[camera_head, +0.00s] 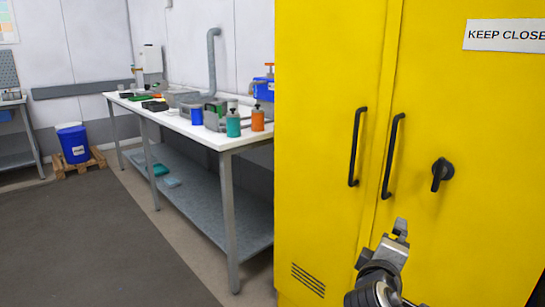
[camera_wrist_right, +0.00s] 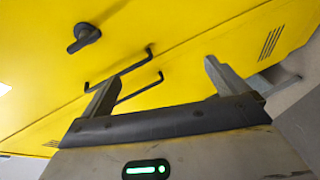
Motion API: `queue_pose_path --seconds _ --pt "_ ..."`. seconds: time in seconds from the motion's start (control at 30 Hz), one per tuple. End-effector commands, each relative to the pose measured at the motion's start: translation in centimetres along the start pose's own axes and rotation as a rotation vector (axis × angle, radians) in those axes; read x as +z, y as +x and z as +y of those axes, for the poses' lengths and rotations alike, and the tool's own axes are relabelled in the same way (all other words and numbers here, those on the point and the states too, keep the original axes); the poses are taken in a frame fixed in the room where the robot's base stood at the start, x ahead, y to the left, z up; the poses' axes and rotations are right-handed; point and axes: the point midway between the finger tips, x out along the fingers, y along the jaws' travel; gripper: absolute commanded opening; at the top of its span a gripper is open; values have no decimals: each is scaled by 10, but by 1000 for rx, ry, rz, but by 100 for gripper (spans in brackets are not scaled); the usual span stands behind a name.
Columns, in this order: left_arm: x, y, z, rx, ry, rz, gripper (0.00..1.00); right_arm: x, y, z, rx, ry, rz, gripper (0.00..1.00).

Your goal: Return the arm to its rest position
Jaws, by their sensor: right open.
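My right gripper (camera_head: 397,232) is in front of the yellow cabinet (camera_head: 325,60), below its door handles, in the head view. In the right wrist view my right gripper (camera_wrist_right: 157,82) has its two fingers spread apart with nothing between them. Behind the fingers are the cabinet's two black handles (camera_wrist_right: 120,70) and a black knob (camera_wrist_right: 84,38). In the head view the left door handle (camera_head: 356,147), right door handle (camera_head: 392,157) and knob (camera_head: 441,174) sit on the shut doors. The gripper appears apart from the handles. My left gripper is in neither view.
A white-topped workbench (camera_head: 190,128) with several bottles and tools stands left of the cabinet, with a lower grey shelf (camera_head: 190,195). A blue drum (camera_head: 73,144) stands on a wooden pallet (camera_head: 95,160) at the far left. The grey floor mat (camera_head: 90,250) is clear.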

Motion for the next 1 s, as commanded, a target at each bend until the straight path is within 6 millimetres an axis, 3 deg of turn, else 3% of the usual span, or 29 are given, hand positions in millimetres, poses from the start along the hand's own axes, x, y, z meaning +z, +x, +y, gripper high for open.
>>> queue_pose_path --seconds 0.03,0.1,0.2,0.3,0.4,0.53,0.63,1.0 --pt "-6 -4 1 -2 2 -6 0 7 -13 -38 -105 59 69 98" --pt "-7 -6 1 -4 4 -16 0 13 -37 -85 -248 185 161 98" --pt "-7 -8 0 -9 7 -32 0 27 -84 -141 -461 404 243 98" --pt "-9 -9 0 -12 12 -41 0 42 -134 -175 -645 637 267 98" --pt "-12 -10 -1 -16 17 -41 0 56 -174 -192 -779 839 251 98" --pt "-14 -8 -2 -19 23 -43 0 67 -205 -198 -872 1010 218 98" --pt "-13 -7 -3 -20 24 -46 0 70 -213 -200 -897 1061 206 98" --pt "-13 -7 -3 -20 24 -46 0 70 -213 -200 -897 1061 206 98"
